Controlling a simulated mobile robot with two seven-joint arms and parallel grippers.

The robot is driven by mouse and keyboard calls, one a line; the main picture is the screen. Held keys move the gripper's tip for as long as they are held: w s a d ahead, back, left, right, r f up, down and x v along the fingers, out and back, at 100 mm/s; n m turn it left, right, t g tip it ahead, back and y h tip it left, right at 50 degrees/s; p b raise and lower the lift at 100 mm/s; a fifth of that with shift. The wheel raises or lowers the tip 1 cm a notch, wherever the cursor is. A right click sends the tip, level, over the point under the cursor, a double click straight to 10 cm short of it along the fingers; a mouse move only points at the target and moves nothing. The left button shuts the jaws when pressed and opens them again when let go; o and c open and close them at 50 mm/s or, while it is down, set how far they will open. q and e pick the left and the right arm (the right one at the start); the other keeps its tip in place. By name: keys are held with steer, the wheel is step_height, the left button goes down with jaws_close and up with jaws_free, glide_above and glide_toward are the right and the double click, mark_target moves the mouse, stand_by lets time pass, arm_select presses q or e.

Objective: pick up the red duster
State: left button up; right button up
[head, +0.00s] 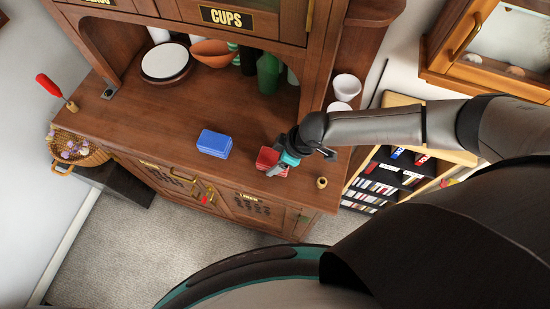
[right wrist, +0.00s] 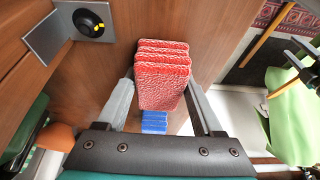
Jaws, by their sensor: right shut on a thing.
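The red duster (head: 268,157) is a thick folded block of rough red cloth near the front right of the brown counter. My right gripper (head: 281,163) reaches it from the right and is shut on it. In the right wrist view the red duster (right wrist: 162,80) stands between the two grey fingers of the right gripper (right wrist: 160,85), one on each side. I cannot tell whether its underside touches the counter.
A blue folded block (head: 214,143) lies left of the duster on the counter (head: 150,115). A small wooden knob (head: 322,183) stands to the right, near the edge. Plates (head: 165,62), a brown bowl (head: 211,53) and green bottles (head: 267,73) stand at the back.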

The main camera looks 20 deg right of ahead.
mark_target(276, 159)
steer(key=shift+r, duration=0.1)
step_height(276, 159, up, 20)
steer(key=p, duration=0.1)
stand_by(0.4)
